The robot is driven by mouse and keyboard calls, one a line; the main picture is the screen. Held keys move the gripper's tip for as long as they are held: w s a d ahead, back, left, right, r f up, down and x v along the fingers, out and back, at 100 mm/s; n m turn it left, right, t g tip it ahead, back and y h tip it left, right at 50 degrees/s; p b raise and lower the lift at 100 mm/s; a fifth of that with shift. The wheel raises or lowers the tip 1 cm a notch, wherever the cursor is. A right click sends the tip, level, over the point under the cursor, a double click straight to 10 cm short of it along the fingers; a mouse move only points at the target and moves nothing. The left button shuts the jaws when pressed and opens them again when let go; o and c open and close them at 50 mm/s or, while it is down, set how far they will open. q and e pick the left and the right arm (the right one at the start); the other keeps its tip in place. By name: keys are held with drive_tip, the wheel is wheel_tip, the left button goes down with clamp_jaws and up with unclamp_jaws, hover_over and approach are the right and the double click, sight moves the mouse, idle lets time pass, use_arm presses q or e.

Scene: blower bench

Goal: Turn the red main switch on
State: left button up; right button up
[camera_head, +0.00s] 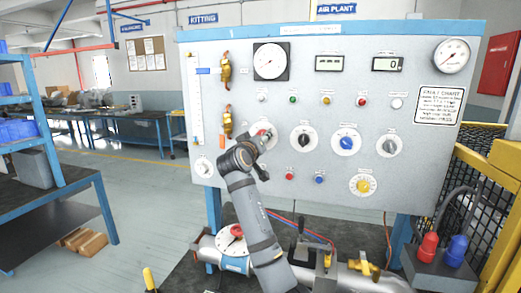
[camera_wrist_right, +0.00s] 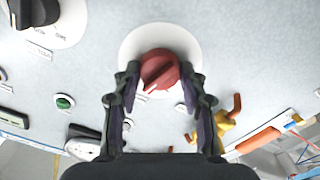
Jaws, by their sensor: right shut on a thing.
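The red main switch (camera_wrist_right: 160,72) is a red rotary knob on a round white plate (camera_wrist_right: 142,38), seen in the right wrist view. It also shows in the head view (camera_head: 264,130), partly hidden behind my gripper. My right gripper (camera_wrist_right: 161,78) has one dark finger on either side of the knob and is shut on it. In the head view my right gripper (camera_head: 262,138) reaches up to the panel from below. The knob's position marks are too small to read. My left gripper is not in view.
The grey panel (camera_head: 300,100) carries a black knob (camera_head: 304,139), a blue knob (camera_head: 346,142), a yellow knob (camera_head: 362,185), gauges and small lamps. Pipes and a flange (camera_head: 236,240) lie on the bench below.

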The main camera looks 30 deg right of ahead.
drive_tip(key=shift+f+m+b, duration=0.2)
drive_tip(key=shift+m+b, duration=2)
drive_tip(key=shift+m, duration=0.7)
drive_tip(key=o, duration=1.2)
drive_tip(key=shift+r, duration=0.15)
drive_tip(key=shift+c, duration=0.2)
drive_tip(key=v, duration=1.2)
